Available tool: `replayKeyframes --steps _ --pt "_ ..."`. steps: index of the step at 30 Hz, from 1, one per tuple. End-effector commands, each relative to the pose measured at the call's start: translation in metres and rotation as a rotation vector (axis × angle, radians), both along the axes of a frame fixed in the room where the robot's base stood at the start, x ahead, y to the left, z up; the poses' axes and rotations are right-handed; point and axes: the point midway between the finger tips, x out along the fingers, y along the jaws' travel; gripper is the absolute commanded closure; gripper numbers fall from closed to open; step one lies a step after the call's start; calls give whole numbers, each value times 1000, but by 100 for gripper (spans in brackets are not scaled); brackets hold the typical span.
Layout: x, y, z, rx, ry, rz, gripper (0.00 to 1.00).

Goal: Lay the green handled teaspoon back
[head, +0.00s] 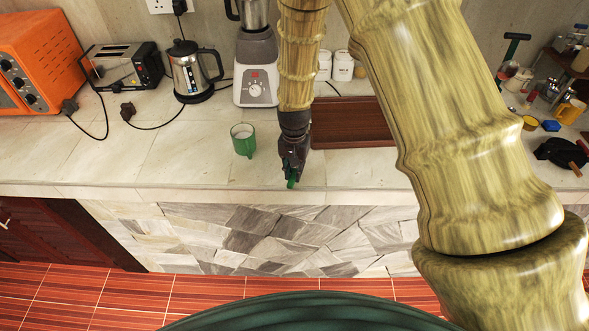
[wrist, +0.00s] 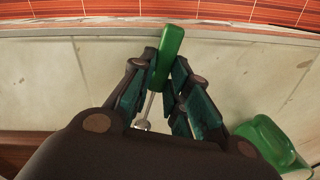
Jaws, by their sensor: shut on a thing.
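The teaspoon's green handle (wrist: 168,52) stands out between the fingertips of my gripper (wrist: 160,85) in the wrist view. Its metal part (wrist: 147,108) runs back between the fingers, and the far end is partly hidden by my gripper. In the head view, my gripper (head: 292,168) points down over the counter near its front edge, shut on the spoon. The green handle tip (head: 291,183) shows just below the fingers. I cannot tell whether the spoon touches the counter.
A green mug (head: 243,140) with pale contents stands just left of my gripper. A brown wooden tray (head: 352,136) lies to the right. A blender (head: 256,70), kettle (head: 191,72), toaster (head: 122,68) and orange oven (head: 38,62) line the back left. The counter's front left is clear.

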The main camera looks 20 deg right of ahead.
Motion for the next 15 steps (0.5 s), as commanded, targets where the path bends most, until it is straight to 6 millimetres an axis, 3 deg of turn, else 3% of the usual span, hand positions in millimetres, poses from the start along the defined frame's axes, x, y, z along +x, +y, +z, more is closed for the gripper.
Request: replayKeyframes --steps 15 --pt "0 0 -8 0 0 0 99"
